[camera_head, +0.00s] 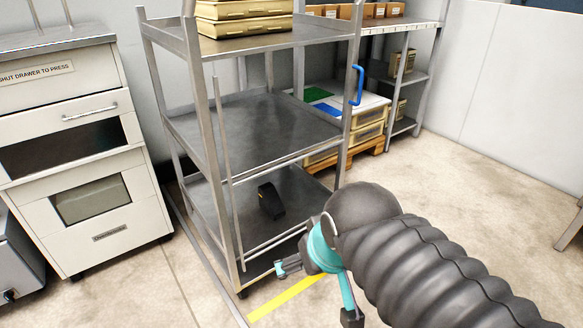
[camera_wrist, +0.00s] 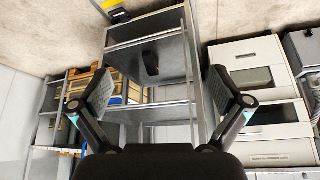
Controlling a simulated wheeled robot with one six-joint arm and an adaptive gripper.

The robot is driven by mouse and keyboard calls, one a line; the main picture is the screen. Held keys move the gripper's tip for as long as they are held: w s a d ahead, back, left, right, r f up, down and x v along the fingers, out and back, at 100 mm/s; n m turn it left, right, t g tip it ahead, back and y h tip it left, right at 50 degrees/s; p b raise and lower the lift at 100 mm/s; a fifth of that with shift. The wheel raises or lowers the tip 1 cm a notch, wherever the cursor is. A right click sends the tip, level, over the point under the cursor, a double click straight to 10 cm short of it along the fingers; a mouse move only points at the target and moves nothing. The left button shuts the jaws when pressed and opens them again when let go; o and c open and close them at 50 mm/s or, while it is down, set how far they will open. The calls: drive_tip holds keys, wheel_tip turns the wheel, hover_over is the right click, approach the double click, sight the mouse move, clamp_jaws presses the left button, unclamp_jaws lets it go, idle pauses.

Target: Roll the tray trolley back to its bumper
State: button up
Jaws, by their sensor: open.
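The tray trolley (camera_head: 270,120) is a steel frame with three shelves, standing upright in the middle of the head view. Cream trays lie on its top shelf, and a black block (camera_head: 271,201) is on its bottom shelf. A blue handle (camera_head: 357,86) is on its right post. My gripper (camera_head: 318,292) is open and empty, low in front of the trolley and apart from the handle. In the wrist view, the trolley (camera_wrist: 170,56) appears upside down beyond the spread fingers (camera_wrist: 166,92). I cannot make out the bumper.
A white drawer cabinet (camera_head: 85,150) stands close on the trolley's left. Behind it are a rack (camera_head: 408,75) and a pallet (camera_head: 362,150) with cream crates. A yellow floor stripe (camera_head: 285,298) lies at its front. Floor at the right is clear.

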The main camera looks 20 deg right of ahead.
drive_tip(key=shift+c, duration=0.3)
drive_tip(key=c, duration=0.9)
drive_tip(key=w+d+m+b, duration=0.2)
drive_tip(key=w+d+m, duration=0.2)
drive_tip(key=w+d, duration=0.15)
drive_tip(key=w+d+r+m+t+y+b, duration=0.1)
drive_tip(key=w+d+r+m+t+y, duration=0.15)
drive_tip(key=w+r, duration=0.4)
drive_tip(key=w+d+r+m+t+y+b, duration=0.1)
drive_tip(key=w+d+r+m+t, duration=0.25)
drive_tip(key=w+r, duration=0.35)
drive_tip(key=w+d+r+m+t+y, duration=0.1)
drive_tip(key=w+d+r+m+t, duration=0.2)
drive_tip(key=r, duration=0.9)
drive_tip(key=w+r+m+t+y, duration=0.1)
drive_tip(key=w+r+t+y, duration=0.3)
drive_tip(key=r, duration=0.8)
drive_tip(key=w+a+r, duration=0.1)
drive_tip(key=w, duration=0.2)
drive_tip(key=w+a+r+h+p, duration=0.1)
drive_tip(key=w, duration=0.3)
drive_tip(key=w+a+r+h+p, duration=0.1)
drive_tip(key=w+a, duration=0.1)
drive_tip(key=w, duration=0.2)
drive_tip(key=shift+w+t, duration=0.2)
drive_tip(key=shift+t, duration=0.1)
